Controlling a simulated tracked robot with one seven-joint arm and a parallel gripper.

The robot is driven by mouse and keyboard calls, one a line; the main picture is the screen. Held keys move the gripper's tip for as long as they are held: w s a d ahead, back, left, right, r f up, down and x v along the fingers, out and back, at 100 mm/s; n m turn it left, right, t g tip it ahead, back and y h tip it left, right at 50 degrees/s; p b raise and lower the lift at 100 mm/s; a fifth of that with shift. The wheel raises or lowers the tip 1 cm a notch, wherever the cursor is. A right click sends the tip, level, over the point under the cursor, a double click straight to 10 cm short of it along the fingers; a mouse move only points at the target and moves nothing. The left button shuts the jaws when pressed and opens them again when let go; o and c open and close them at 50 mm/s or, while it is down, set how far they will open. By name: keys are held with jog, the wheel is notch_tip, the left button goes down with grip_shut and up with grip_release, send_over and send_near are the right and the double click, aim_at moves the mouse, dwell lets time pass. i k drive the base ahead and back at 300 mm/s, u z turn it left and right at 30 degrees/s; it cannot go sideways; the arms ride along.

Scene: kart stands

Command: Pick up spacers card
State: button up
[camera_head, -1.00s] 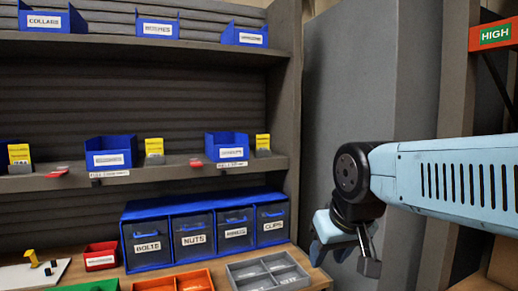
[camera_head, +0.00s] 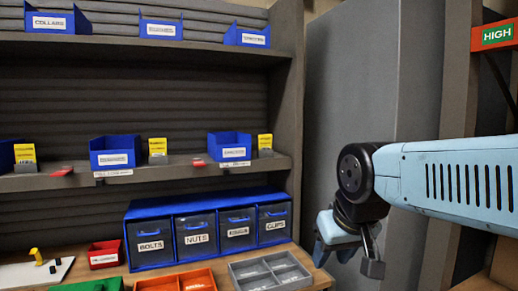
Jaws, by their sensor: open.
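Several yellow cards stand upright in small grey holders on the middle shelf: one at the left (camera_head: 25,153), one in the middle (camera_head: 158,147) and one at the right (camera_head: 265,141). Their print is too small to read, so I cannot tell which is the spacers card. My gripper (camera_head: 346,250) hangs open and empty at the right, in front of the grey cabinet. It is well to the right of the cards and lower than them.
Blue bins (camera_head: 115,152) share the middle shelf (camera_head: 190,172) with red tags. More blue bins stand on the top shelf. Below are a blue drawer unit (camera_head: 205,228), a grey divided tray (camera_head: 270,270), an orange tray (camera_head: 175,280) and a small red bin (camera_head: 104,254).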

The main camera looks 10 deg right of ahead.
aim_at(264, 141)
jog(key=k, duration=1.15)
jog(key=z, duration=0.45)
jog(key=i, duration=2.2)
jog(key=u, duration=0.65)
jog(key=k, duration=0.85)
jog(key=u, duration=0.2)
jog(key=i, duration=0.4)
